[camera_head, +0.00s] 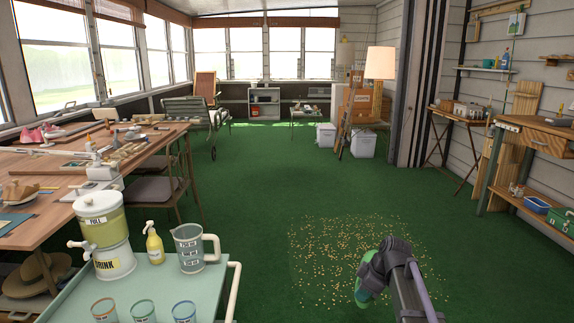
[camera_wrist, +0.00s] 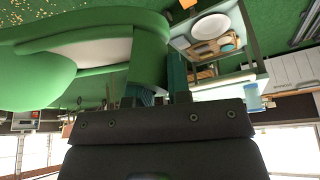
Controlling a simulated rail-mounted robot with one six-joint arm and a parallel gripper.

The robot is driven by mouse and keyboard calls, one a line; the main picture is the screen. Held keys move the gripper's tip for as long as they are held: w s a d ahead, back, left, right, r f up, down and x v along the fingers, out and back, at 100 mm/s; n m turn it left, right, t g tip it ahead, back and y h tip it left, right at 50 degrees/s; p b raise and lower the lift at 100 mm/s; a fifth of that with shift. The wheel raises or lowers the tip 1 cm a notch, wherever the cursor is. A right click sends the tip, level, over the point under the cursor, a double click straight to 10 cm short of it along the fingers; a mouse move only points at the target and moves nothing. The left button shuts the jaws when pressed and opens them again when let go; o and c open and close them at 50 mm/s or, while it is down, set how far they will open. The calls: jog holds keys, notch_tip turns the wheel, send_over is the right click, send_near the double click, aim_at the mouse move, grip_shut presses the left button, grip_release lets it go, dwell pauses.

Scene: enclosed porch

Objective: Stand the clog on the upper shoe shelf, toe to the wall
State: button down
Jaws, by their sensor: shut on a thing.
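A green clog (camera_head: 364,288) shows in the head view at the lower right, partly hidden by my dark gripper (camera_head: 370,272). In the wrist view the clog (camera_wrist: 152,52) fills the upper left, with its rounded toe at the left and a pale insole inside. My gripper (camera_wrist: 160,84) is shut on the clog's wall near the heel end. The clog is held in the air over the green floor. I cannot pick out an upper shoe shelf for certain in either view.
A teal cart (camera_head: 200,290) with a drink dispenser (camera_head: 106,235), a jug (camera_head: 191,249) and cups stands at the lower left. A long table (camera_head: 60,185) lines the left. Yellow bits (camera_head: 345,250) litter the floor. A workbench (camera_head: 535,135) stands right.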

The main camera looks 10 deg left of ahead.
notch_tip(320, 180, up, 31)
jog(key=p, duration=3)
